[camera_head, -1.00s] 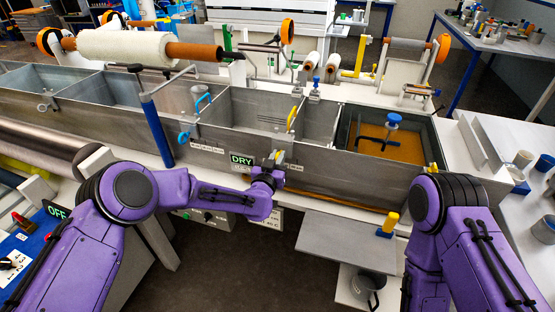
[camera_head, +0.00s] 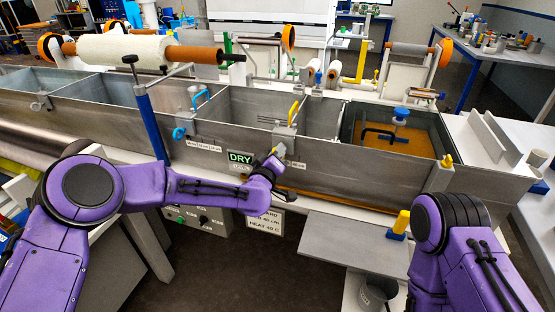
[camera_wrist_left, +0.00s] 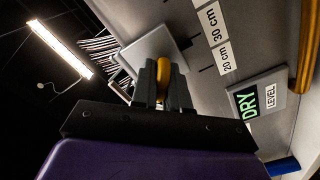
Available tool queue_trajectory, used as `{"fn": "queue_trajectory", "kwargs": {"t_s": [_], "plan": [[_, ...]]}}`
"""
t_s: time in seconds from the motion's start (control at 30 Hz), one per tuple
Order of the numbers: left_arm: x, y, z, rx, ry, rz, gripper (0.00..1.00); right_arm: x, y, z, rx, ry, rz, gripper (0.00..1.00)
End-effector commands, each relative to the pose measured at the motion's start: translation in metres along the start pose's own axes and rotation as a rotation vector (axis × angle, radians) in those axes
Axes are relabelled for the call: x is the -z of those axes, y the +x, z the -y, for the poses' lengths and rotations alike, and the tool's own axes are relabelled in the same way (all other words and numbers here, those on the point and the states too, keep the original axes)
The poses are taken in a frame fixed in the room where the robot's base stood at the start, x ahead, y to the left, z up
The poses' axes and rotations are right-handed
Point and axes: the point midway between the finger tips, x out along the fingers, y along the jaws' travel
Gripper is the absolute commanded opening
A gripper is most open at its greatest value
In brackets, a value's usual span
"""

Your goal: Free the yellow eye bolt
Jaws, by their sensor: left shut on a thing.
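The yellow eye bolt (camera_wrist_left: 163,76) shows in the left wrist view as a yellow piece between my two grey fingers. My left gripper (camera_head: 279,152) is shut on it at the front wall of the bath, just right of the green DRY display (camera_head: 240,158). In the left wrist view a pale grey plate (camera_wrist_left: 150,48) lies right behind the bolt. The bolt's shank and seat are hidden by the fingers. In the head view the gripper covers most of the bolt. My right arm shows at the lower right, but its gripper is out of view.
A yellow handle (camera_head: 293,110) stands on the divider above the gripper, with a blue handle (camera_head: 202,97) to its left. An orange bath (camera_head: 420,144) lies right. A grey shelf (camera_head: 350,241) and a yellow-and-blue piece (camera_head: 400,224) sit below right. A blue post (camera_head: 155,125) stands left.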

Motion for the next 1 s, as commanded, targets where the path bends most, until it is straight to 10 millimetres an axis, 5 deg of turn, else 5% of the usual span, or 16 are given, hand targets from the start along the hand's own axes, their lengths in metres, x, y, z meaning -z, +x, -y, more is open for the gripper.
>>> {"fn": "queue_trajectory", "kwargs": {"t_s": [0.83,0.87,0.9,1.0], "plan": [[-0.0010,-0.0004,0.0012,0.002,-0.127,0.003,0.00,-0.0050,0.0120,0.0011,0.000,0.000,0.000,0.43],[-0.0010,-0.0004,0.0011,0.002,-0.127,0.003,0.24,-0.0050,0.0120,0.0011,0.000,0.000,0.000,0.43],[-0.0009,-0.0004,0.0011,0.001,-0.127,0.002,0.35,-0.0050,0.0120,0.0011,0.000,0.000,0.000,0.43],[-0.0008,-0.0003,0.0010,0.001,-0.127,0.002,0.35,-0.0050,0.0120,0.0011,0.000,0.000,0.000,0.43]]}}
